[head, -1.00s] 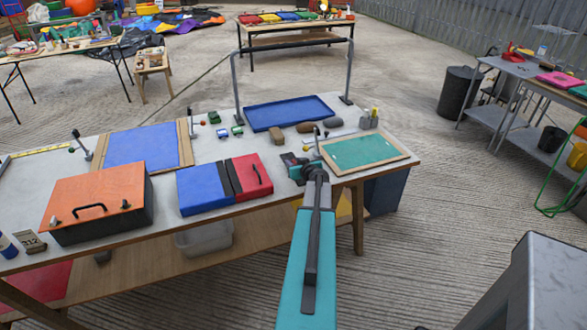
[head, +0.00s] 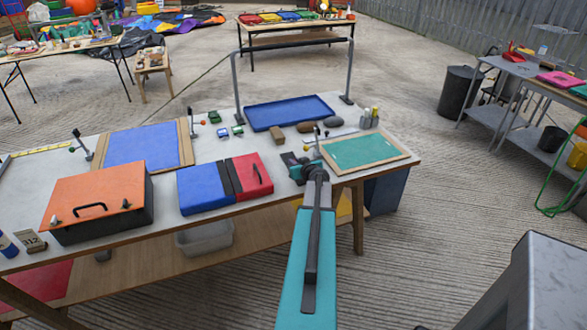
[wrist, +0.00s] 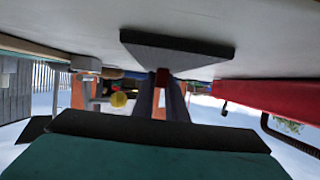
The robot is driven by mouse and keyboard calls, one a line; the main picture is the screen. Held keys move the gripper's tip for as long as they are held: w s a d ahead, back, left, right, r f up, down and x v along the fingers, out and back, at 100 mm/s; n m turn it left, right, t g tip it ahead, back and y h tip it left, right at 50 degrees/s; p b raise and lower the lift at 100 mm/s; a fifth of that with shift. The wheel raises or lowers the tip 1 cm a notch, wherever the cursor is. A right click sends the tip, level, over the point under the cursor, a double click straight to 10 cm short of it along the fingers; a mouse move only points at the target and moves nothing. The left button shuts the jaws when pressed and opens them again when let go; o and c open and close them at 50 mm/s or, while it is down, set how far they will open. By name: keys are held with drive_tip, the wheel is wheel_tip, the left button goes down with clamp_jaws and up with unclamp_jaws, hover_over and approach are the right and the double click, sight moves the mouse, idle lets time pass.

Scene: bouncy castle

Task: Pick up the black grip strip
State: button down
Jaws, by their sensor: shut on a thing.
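The black grip strip (wrist: 180,46) shows in the wrist view as a flat dark piece just below the pale tabletop, which fills the top of that picture. My gripper (wrist: 162,78) is shut on it; the two dark fingers come together at its edge, with a small red patch between them. In the head view my gripper (head: 293,160) is low over the workbench (head: 226,150), between the red box and the green board. There the strip is mostly hidden by the gripper, and I cannot tell whether it touches the bench.
The red box (head: 252,178) with a black handle is close on the left. The green board (head: 362,151) in a wooden frame is close on the right. A blue tray (head: 288,112), a brown block (head: 277,135) and stones lie behind. A metal frame (head: 236,88) stands over the back.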

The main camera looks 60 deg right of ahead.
drive_tip(key=shift+r, duration=0.15)
drive_tip(key=shift+r+b, duration=0.55)
drive_tip(key=shift+r, duration=0.6)
drive_tip(key=b+v, duration=0.1)
drive_tip(key=v, duration=0.1)
drive_tip(key=a+f+b+v, duration=0.1)
drive_tip(key=v, duration=0.2)
drive_tip(key=b+v, duration=0.1)
drive_tip(key=v, duration=0.1)
drive_tip(key=shift+s+a, duration=0.15)
drive_tip(key=shift+a, duration=0.2)
drive_tip(key=shift+s+a+r+b, duration=0.1)
drive_tip(key=shift+s+a+b, duration=0.45)
drive_tip(key=shift+s+a, duration=0.65)
drive_tip(key=shift+s+a+r+p, duration=0.15)
drive_tip(key=shift+s+r+p, duration=0.1)
drive_tip(key=shift+p, duration=0.35)
drive_tip(key=shift+s+a+r+p, duration=0.15)
drive_tip(key=shift+s+a+p, duration=0.5)
drive_tip(key=shift+a+p, duration=0.15)
drive_tip(key=shift+p, duration=0.8)
drive_tip(key=shift+s+p, duration=0.1)
drive_tip(key=shift+p, duration=0.35)
drive_tip(key=p, duration=0.3)
drive_tip(key=shift+s+a+r, duration=0.1)
drive_tip(key=shift+s+a, duration=0.2)
